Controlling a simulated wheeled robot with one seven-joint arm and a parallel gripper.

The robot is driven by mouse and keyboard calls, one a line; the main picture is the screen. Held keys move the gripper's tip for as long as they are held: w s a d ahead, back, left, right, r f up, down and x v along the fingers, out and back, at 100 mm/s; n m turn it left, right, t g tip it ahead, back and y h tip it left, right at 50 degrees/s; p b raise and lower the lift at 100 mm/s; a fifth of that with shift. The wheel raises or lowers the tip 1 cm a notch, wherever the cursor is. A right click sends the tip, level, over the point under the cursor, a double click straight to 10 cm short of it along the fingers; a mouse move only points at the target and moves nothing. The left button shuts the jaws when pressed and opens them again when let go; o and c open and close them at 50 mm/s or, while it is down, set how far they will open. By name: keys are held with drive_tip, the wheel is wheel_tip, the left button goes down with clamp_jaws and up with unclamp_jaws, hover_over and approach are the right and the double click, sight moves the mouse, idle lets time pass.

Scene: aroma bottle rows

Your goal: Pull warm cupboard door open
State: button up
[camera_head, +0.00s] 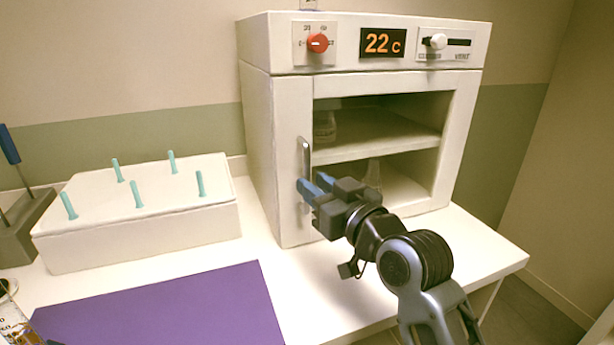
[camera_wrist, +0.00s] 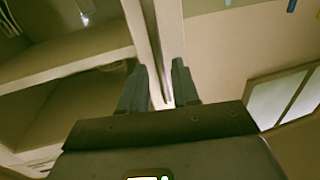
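The warm cupboard (camera_head: 268,130) is a white box on the bench, and its windowed door (camera_head: 292,110) looks closed. A vertical metal handle (camera_head: 304,146) is on the door's left side. My gripper (camera_head: 312,178) is at the lower part of this handle, with its blue fingers apart. In the wrist view, the fingers of my gripper (camera_wrist: 160,66) stand on either side of a narrow metal bar, the handle (camera_wrist: 166,92). Gaps seem to show beside the bar, and contact is hard to tell.
A red knob (camera_head: 317,43), a 22 C display (camera_head: 383,43) and a vent slider (camera_head: 438,41) are on top. Glassware (camera_head: 324,126) shows inside. A white block with teal pegs (camera_head: 140,240) and a purple mat (camera_head: 170,310) are left.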

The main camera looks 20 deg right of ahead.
sight(307, 208)
drive_tip(key=shift+w+a, duration=0.2)
drive_tip(key=shift+w, duration=0.65)
drive_tip(key=shift+w+a, duration=0.15)
drive_tip(key=shift+w, duration=0.65)
clamp_jaws()
